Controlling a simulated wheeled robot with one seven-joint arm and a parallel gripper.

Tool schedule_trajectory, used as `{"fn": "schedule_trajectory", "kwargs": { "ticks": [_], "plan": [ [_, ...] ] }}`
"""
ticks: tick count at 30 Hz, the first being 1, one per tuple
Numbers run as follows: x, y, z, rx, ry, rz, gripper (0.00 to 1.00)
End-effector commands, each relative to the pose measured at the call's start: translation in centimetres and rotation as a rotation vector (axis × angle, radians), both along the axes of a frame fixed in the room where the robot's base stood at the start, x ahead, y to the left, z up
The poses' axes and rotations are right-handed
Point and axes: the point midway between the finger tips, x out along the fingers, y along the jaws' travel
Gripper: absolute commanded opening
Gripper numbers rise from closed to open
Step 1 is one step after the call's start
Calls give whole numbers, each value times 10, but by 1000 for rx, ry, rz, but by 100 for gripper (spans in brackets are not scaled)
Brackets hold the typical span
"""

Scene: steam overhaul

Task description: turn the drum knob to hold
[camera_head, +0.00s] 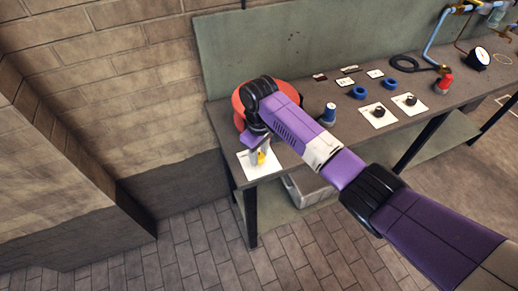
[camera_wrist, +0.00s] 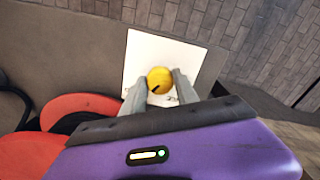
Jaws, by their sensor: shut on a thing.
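A yellow round knob (camera_wrist: 160,80) with a dark pointer line stands on a white plate (camera_wrist: 147,49) in the wrist view. The line runs from near the knob's middle toward the lower left of that picture. My gripper (camera_wrist: 160,88) has one grey finger on each side of the knob and is shut on it. In the head view my gripper (camera_head: 260,155) is over the white plate (camera_head: 247,170) at the bench's left end, and a bit of the yellow knob (camera_head: 261,157) shows. Marks on the plate are partly hidden by the fingers and too small to read.
A red-orange drum or reel (camera_head: 239,108) stands on the bench beside my wrist; red round parts (camera_wrist: 80,106) also show in the wrist view. Right along the bench (camera_head: 300,93) are a blue-based container (camera_head: 329,114), blue rings (camera_head: 358,92), and two black knobs on white plates (camera_head: 379,122).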

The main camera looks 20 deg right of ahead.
Motion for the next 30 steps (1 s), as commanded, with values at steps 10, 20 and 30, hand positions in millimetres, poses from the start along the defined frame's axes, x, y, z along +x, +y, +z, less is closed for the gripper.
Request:
{"fn": "schedule_trajectory", "kwargs": {
  "ticks": [10, 20, 30],
  "plan": [
    [0, 1, 2, 0, 1, -210, 0],
    [1, 0, 1, 0, -2, -282, 0],
    [1, 0, 2, 0, -3, -286, 0]
  ]
}}
